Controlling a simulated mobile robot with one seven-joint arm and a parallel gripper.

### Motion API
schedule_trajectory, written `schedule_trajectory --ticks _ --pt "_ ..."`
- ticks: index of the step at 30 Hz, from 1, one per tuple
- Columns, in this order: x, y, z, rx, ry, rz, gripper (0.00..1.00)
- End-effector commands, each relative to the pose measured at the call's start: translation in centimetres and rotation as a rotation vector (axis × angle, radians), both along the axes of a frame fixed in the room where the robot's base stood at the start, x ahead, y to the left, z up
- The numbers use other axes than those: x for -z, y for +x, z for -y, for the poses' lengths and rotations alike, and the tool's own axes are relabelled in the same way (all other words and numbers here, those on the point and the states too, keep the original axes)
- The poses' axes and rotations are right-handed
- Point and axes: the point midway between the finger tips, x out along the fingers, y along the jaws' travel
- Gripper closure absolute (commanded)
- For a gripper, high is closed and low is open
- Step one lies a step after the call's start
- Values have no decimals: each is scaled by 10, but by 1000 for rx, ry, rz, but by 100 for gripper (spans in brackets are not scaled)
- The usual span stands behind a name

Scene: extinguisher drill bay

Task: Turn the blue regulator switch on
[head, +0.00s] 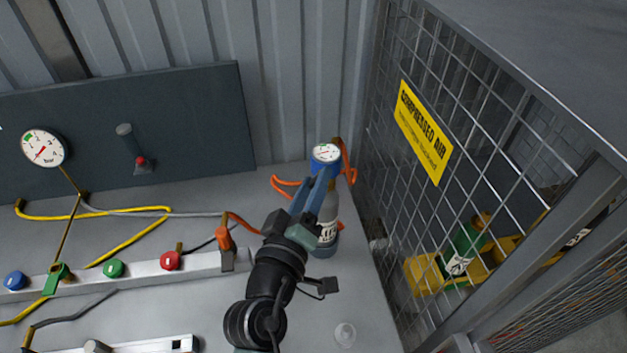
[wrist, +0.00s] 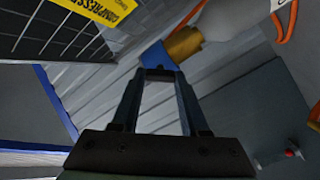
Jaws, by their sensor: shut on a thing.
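The blue regulator switch (wrist: 157,55) shows in the wrist view as a blue block at the end of a brass fitting (wrist: 184,43) on the grey bottle. In the head view the blue regulator (head: 322,170) with a white round gauge (head: 326,153) tops the grey bottle (head: 328,215), which stands upright on the bench. My gripper (wrist: 160,74) is shut on the blue switch with its fingertips. In the head view my gripper (head: 320,182) reaches up from the front and hides part of the bottle and regulator.
An orange hose (head: 349,160) loops behind the bottle. A wire mesh cage (head: 480,120) stands close on the right with a yellow sign (head: 424,130). At left, a rail (head: 140,272) carries blue, green and red knobs, below a dark panel with a gauge (head: 44,148).

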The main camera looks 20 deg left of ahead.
Motion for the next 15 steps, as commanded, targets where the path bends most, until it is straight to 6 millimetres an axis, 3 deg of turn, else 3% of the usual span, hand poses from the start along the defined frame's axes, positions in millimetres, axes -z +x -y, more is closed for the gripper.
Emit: schedule_trajectory --ticks 15 --pt "1 0 -1 -1 -472 47 100"
